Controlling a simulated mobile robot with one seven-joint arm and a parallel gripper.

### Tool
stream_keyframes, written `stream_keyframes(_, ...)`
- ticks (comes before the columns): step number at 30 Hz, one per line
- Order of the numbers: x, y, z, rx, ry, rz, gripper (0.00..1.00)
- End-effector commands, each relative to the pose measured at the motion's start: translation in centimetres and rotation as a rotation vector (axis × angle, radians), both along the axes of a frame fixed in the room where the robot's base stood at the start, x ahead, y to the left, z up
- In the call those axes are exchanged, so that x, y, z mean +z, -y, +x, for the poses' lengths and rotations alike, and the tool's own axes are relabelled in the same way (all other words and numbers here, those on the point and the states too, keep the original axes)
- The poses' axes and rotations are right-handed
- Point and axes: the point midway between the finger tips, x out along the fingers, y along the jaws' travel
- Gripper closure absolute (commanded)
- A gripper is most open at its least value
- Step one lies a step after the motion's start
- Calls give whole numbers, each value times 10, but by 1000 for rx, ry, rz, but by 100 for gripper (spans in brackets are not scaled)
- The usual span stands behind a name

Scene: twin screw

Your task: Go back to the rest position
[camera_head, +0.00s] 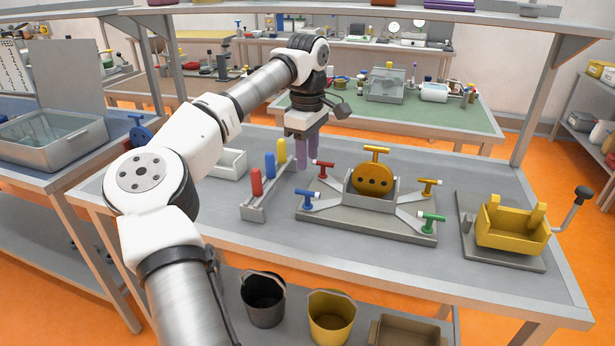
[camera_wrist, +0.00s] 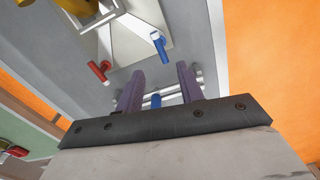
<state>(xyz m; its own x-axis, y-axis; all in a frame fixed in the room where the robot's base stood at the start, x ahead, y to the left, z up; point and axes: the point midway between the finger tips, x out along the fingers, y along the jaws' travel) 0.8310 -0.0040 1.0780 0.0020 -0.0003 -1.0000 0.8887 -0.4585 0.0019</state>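My gripper (camera_head: 308,166) hangs fingers-down above the back of the grey table, behind the left side of a fixture (camera_head: 345,222). Its two purple fingers are apart, with a gap between them in the wrist view (camera_wrist: 158,86), and no held object shows. The fixture carries a golden round block (camera_head: 372,181) with a T-handle on top. Around it are a red T-handle (camera_head: 322,165), a blue one (camera_head: 309,199), an orange one (camera_head: 428,186) and a green one (camera_head: 432,221). In the wrist view, the red handle (camera_wrist: 98,70) and blue handle (camera_wrist: 158,45) lie beyond the fingers.
A rack (camera_head: 262,206) with red, blue and yellow upright handles stands left of the fixture, close to the fingers. A white tray (camera_head: 230,163) lies behind it. A yellow box with a crank (camera_head: 513,232) stands at right.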

Motion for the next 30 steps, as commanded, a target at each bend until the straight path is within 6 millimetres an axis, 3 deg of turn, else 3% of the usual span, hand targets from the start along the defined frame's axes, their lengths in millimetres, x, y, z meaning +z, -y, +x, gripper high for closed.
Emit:
stream_keyframes(7, 21, 0, 0, 0, 1, 0, 63)
stream_keyframes(17, 21, 1, 0, -1, 0, -4, 63)
stream_keyframes(19, 19, 11, -1, -12, 3, -38, 63)
stream_keyframes(22, 16, 49, -7, -43, 12, -175, 63)
stream_keyframes(25, 26, 110, -25, -77, 16, -427, 63)
stream_keyframes(27, 50, 152, -48, -91, 2, -654, 63)
stream_keyframes(30, 104, 190, -87, -90, -53, -988, 63)
